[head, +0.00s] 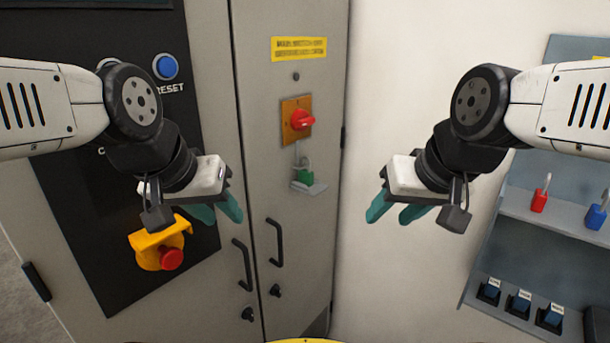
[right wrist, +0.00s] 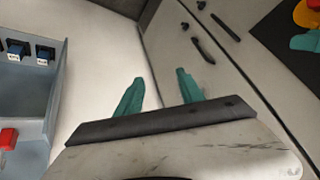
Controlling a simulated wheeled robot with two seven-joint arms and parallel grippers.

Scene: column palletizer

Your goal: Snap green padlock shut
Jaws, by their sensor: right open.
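The green padlock (head: 305,176) is at the grey cabinet's front, below the red rotary switch (head: 302,120) on its orange plate. A small grey ledge (head: 312,189) is under it. Its shackle points up, but whether it is closed is too small to tell. My left gripper (head: 219,213) is left of and lower than the padlock, with its teal fingers apart and empty. My right gripper (head: 394,212) is right of and lower than the padlock, open and empty. Its spread fingers also show in the right wrist view (right wrist: 160,80), where I see no padlock.
A yellow-guarded red stop button (head: 171,259) and a blue reset button (head: 166,67) are on the black panel at left. Cabinet handles (head: 275,242) stick out below the padlock. A shelf board (head: 545,219) with red and blue padlocks stands at right. The wall between is bare.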

